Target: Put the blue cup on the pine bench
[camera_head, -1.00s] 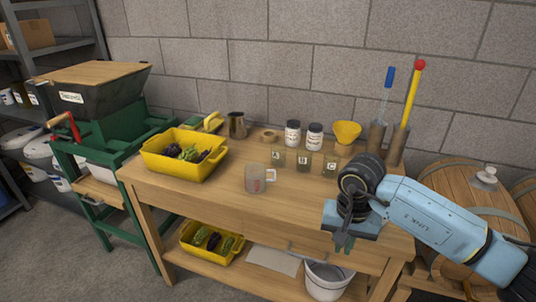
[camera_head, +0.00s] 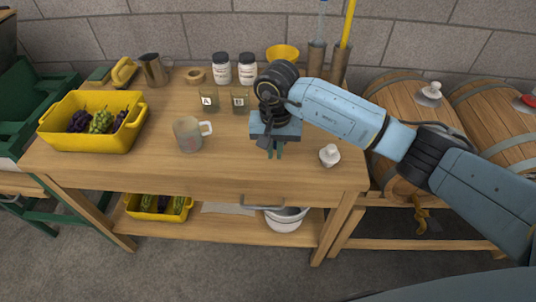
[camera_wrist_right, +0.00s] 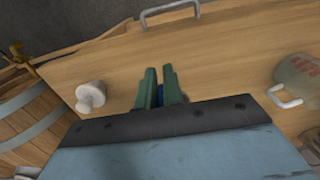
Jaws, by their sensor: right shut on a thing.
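The wooden workbench (camera_head: 120,165), the only bench-like top here, fills the middle of the head view and matches the pine bench. My right gripper (camera_head: 275,151) points down over its front right part. In the right wrist view the green fingers (camera_wrist_right: 160,88) are shut on a small blue thing (camera_wrist_right: 161,91), which I take for the blue cup; only a sliver of it shows. In the head view the gripper hides it. I cannot tell whether it touches the bench top. My left gripper is not in view.
A greyish mug (camera_head: 188,135) stands left of the gripper and a white stopper (camera_head: 330,155) right of it. Labelled jars (camera_head: 221,68), a yellow funnel (camera_head: 283,54) and a yellow grape crate (camera_head: 92,140) stand on the bench. Barrels (camera_head: 398,105) stand to the right.

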